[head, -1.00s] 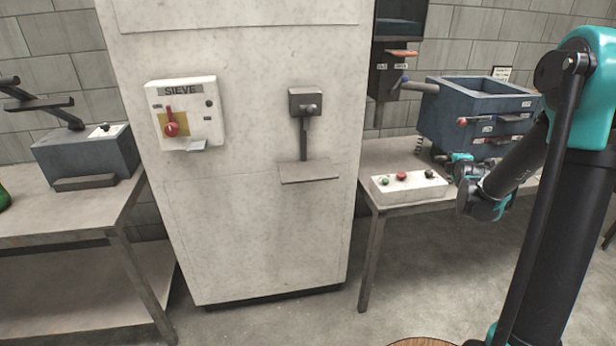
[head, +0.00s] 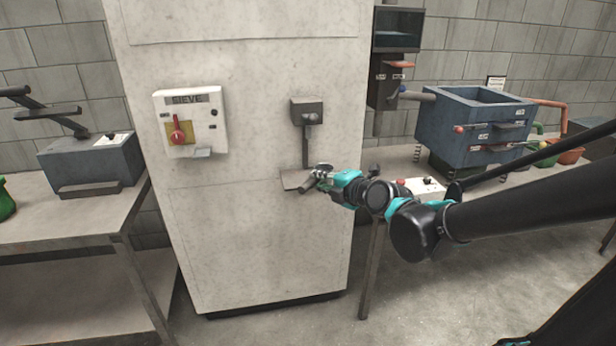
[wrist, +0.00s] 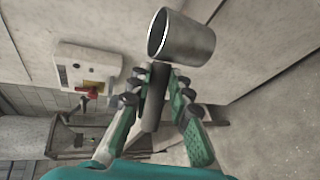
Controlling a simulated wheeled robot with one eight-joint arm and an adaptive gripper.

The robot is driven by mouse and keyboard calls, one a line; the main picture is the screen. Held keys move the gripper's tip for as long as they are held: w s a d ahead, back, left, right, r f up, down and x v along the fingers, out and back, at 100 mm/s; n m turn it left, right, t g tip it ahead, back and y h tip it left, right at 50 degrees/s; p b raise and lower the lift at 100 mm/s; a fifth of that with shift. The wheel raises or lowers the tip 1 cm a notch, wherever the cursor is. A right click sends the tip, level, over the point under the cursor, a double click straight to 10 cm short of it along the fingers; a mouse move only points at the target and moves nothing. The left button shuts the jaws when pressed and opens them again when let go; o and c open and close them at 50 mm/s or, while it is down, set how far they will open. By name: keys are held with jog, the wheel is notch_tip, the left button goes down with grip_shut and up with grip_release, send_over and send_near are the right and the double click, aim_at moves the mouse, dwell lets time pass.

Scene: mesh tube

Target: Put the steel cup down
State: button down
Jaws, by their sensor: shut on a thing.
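The steel cup (wrist: 183,38) is a plain silver cylinder at the top of the wrist view, its open rim facing left. A dark grey bar (wrist: 152,100), seemingly its handle, runs between the fingers. My gripper (wrist: 154,84) is shut on this handle, with the cup just beyond the fingertips. In the head view my gripper (head: 319,180) is in front of the cabinet, overlapping the small shelf (head: 290,176) under the wall-mounted nozzle (head: 308,115). The cup is hard to make out there, and I cannot tell whether it touches the shelf.
The pale cabinet (head: 250,240) carries the SIEVE panel (head: 188,122) with its red knob, left of my gripper. A table with a blue tank (head: 470,125) and a white button box (head: 425,187) stands right. Another table (head: 60,218) stands left.

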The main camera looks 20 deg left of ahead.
jog(key=shift+a, duration=0.3)
jog(key=shift+w+a+f, duration=0.7)
jog(key=shift+w+a, duration=0.95)
jog(key=shift+w, duration=1.05)
jog(key=shift+w+a+f, duration=0.7)
jog(key=shift+w+a, duration=0.95)
jog(key=shift+w, duration=1.1)
jog(key=shift+w+a+f, duration=0.7)
jog(key=shift+w+a, duration=0.95)
jog(key=shift+w, duration=1.05)
jog(key=shift+w+a+f, duration=0.1)
jog(key=shift+w+f, duration=0.05)
jog(key=shift+f, duration=1.25)
jog(key=shift+f, duration=0.1)
jog(key=c, duration=1.4)
grip_release()
